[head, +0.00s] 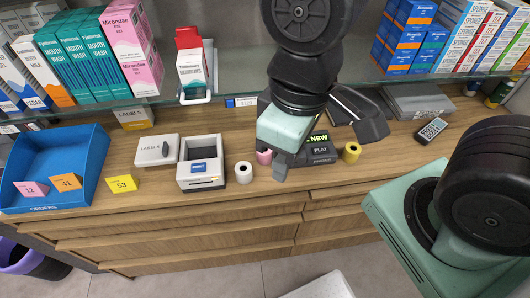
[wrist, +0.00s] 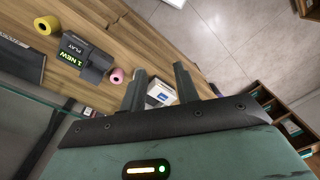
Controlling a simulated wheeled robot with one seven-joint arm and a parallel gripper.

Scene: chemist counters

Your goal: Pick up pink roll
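The pink roll (head: 264,157) stands on the wooden counter in the head view, between the white roll (head: 244,172) and a dark device. The side of my gripper (head: 281,163) hides part of it. In the wrist view the pink roll (wrist: 117,76) shows end-on, just left of the left finger and outside the gap between the fingers. My gripper (wrist: 159,76) is open there, its two fingers well apart with nothing held. A white box-like device (wrist: 161,94) shows beyond the gap. A yellow roll (head: 351,152) stands right of the dark device and shows at the wrist view's upper left (wrist: 44,25).
The dark device with a NEW sign (head: 319,138) stands close beside the pink roll. An open white device (head: 201,164) is left of the white roll. A blue tray (head: 90,150) sits far left. A glass shelf (head: 250,80) with boxes overhangs behind. The front counter strip is mostly clear.

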